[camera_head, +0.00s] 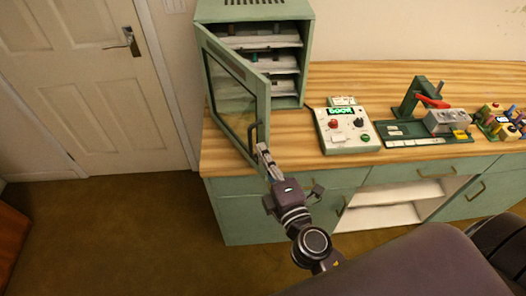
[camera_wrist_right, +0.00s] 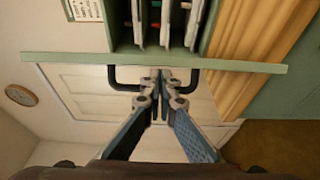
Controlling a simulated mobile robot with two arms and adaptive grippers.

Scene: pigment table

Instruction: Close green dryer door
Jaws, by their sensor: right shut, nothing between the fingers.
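The green dryer (camera_head: 255,12) stands at the left end of the wooden counter. Its framed glass door (camera_head: 264,105) is swung open toward me, and the shelves inside show. A black handle (camera_head: 251,137) is on the door's free side. My right gripper (camera_head: 262,150) is shut, with its fingertips at the handle. In the right wrist view, the fingertips (camera_wrist_right: 161,76) are together between the two ends of the handle (camera_wrist_right: 124,82), close to the green door edge (camera_wrist_right: 150,60). I cannot tell whether they touch it. My left gripper is not in view.
A control box (camera_head: 346,132) with a lit display stands right of the dryer. A green press with a red lever (camera_head: 432,102) and several small jars (camera_head: 497,115) are further right. Green cabinets (camera_head: 245,210) are below the counter.

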